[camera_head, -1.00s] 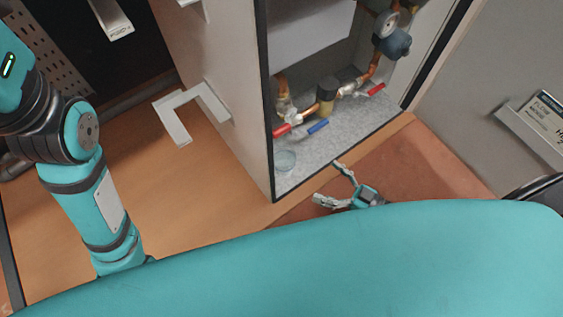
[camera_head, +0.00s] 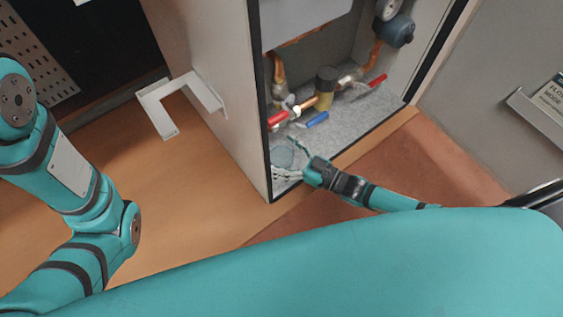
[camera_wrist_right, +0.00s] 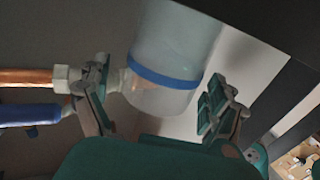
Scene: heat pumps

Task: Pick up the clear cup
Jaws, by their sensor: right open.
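The clear cup (camera_head: 281,158) stands on the grey speckled floor of the open cabinet, near its front left corner. In the right wrist view the clear cup (camera_wrist_right: 178,42) is large and see-through, with a blue band across it. My right gripper (camera_head: 289,159) reaches into the cabinet from the right with its fingers at the cup. In the wrist view my right gripper (camera_wrist_right: 160,78) is open, with one finger on each side of the cup. I cannot tell whether either finger touches it. My left arm shows at the left, but its gripper is out of view.
A white bracket (camera_head: 163,116) sticks out from that wall.

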